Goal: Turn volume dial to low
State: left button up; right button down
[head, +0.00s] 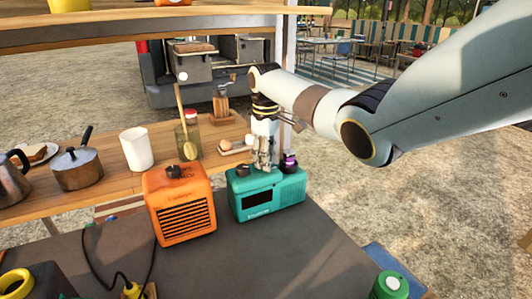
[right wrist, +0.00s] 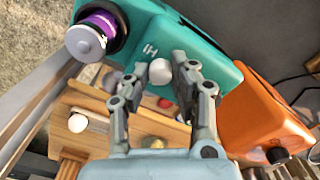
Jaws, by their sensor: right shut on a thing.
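A teal radio (head: 266,197) stands upright on the dark surface, with a dark display on its front. My right gripper (head: 264,166) reaches down onto its top from above. In the right wrist view, my right gripper (right wrist: 173,75) has its fingers around a small pale round knob (right wrist: 160,71) at the edge of the teal radio (right wrist: 190,38). White "HI" lettering shows beside this knob. A purple and black dial (head: 290,162) with a grey cap stands at the radio's right; it also shows in the right wrist view (right wrist: 86,40), apart from the fingers. My left gripper is not in view.
An orange radio (head: 180,207) stands close to the left of the teal one. Behind them, a wooden shelf (head: 105,188) holds a white cup (head: 137,148), a steel pot (head: 77,169) and a jar. A green round object (head: 390,285) is at front right. The dark surface (head: 270,262) in front is mostly clear.

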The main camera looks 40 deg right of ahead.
jog(key=m+p, duration=0.2)
jog(key=shift+r+m, duration=0.25)
jog(key=shift+m, duration=0.15)
jog(key=shift+m+p, duration=0.8)
jog(key=shift+p, duration=0.05)
jog(key=m+p, duration=0.1)
jog(key=m, duration=0.1)
jog(key=shift+f+m, duration=0.1)
jog(key=shift+m, duration=0.2)
jog(key=shift+f+m+p, duration=0.1)
jog(key=shift+m+p, duration=0.5)
jog(key=shift+m, duration=0.8)
jog(key=c, duration=1.1)
grip_release()
notch_tip(320, 180, up, 7)
jog(key=shift+r, duration=0.2)
